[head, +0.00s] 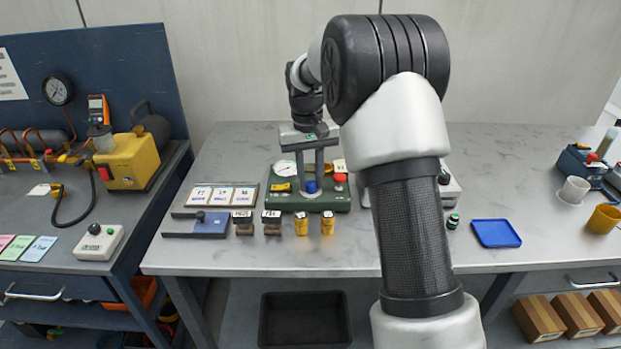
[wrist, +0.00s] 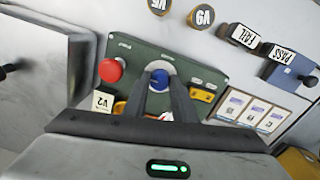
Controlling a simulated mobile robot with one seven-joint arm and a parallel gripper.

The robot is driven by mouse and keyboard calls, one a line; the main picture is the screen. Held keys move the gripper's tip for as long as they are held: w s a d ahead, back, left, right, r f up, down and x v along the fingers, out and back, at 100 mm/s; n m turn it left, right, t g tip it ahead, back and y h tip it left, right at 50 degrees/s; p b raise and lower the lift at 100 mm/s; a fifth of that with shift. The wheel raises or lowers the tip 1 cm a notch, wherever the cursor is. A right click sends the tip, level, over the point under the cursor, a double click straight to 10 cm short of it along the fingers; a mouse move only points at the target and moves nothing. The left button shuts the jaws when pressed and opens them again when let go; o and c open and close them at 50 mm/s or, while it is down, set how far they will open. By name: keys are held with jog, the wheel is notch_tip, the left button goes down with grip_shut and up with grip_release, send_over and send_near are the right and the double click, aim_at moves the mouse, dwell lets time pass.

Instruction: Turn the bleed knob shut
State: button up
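The bleed knob appears to be the blue knob on the green test panel; it shows in the head view (head: 312,187) and the wrist view (wrist: 160,77). My gripper (head: 309,180) reaches down over the panel, its two fingers apart. In the wrist view the fingertips (wrist: 161,86) line up with the knob, which shows between them. I cannot tell whether they touch it. The green panel (head: 328,203) also carries a red knob (head: 340,178) and a round gauge (head: 286,168). The gripper and fingers hide part of the panel.
Two yellow blocks (head: 327,222) and two dark stamps (head: 271,222) stand before the panel. A blue plate (head: 203,226) and a card tray (head: 249,190) lie left. A grey device (head: 447,188) stands right. The table's front strip is clear.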

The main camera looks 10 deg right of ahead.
jog(key=shift+r+n+p, duration=0.1)
jog(key=shift+n+p, duration=0.3)
jog(key=shift+r+n+p, duration=0.1)
jog(key=shift+n+p, duration=0.7)
jog(key=shift+n, duration=0.2)
jog(key=n+p, duration=0.3)
jog(key=n, duration=0.2)
jog(key=shift+d, duration=0.1)
jog(key=n+p, duration=0.3)
jog(key=n, duration=0.2)
jog(key=shift+n, duration=0.4)
jog(key=shift+n+t+p, duration=0.3)
jog(key=shift+n+p, duration=0.8)
jog(key=shift+n, duration=0.8)
jog(key=o, duration=1)
jog(key=shift+f, duration=0.2)
jog(key=shift+o, duration=0.2)
